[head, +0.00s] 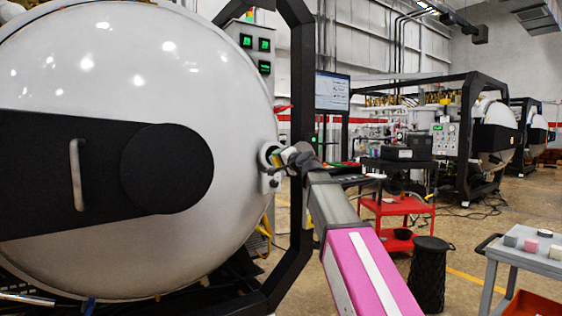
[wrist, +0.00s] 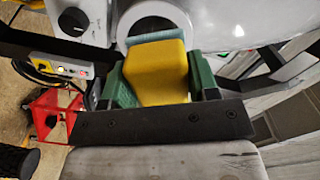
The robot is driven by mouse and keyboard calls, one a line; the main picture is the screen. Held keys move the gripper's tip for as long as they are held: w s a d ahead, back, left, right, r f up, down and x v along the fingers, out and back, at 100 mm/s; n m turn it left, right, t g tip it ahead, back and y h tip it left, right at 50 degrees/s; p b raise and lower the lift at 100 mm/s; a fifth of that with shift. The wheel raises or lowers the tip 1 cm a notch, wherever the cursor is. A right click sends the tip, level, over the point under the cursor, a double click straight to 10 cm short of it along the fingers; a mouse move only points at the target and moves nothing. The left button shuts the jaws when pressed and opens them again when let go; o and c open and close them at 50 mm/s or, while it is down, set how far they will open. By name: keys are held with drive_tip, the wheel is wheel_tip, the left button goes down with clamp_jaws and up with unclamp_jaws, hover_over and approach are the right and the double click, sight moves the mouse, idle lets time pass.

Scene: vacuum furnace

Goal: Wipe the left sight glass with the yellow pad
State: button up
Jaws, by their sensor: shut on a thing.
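The yellow pad (wrist: 156,74) is held between the green fingers of my gripper (wrist: 158,82) in the wrist view, with a pale blue-grey layer along its far edge. The sight glass (wrist: 151,19), a round port with a white ring, lies directly ahead of the pad. The pad's far edge overlaps the ring's lower part in the picture; I cannot tell if it touches the glass. In the head view my gripper (head: 283,158) is at the port (head: 267,153) on the right edge of the white furnace door. The pad is mostly hidden there. Only one sight glass is clearly visible.
The big white furnace door (head: 100,70) fills the left, with a black frame post (head: 302,120) close by my arm. A red cart (head: 395,207), a black bin (head: 429,275) and a grey cart (head: 530,257) with small blocks stand to the right. Floor between them is open.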

sight(267, 157)
drive_tip(key=shift+x, duration=3)
drive_tip(key=shift+x, duration=1.05)
drive_tip(key=shift+d, duration=0.1)
drive_tip(key=w+d, duration=0.3)
drive_tip(key=d, duration=0.2)
drive_tip(key=shift+w+d, duration=0.3)
drive_tip(key=shift+w, duration=0.1)
drive_tip(key=shift+s+a, duration=0.1)
drive_tip(key=shift+s+a, duration=0.6)
drive_tip(key=shift+a, duration=0.35)
drive_tip(key=shift+s+a, duration=0.65)
drive_tip(key=shift+a, duration=0.3)
drive_tip(key=shift+s+a, duration=0.6)
drive_tip(key=shift+a, duration=0.35)
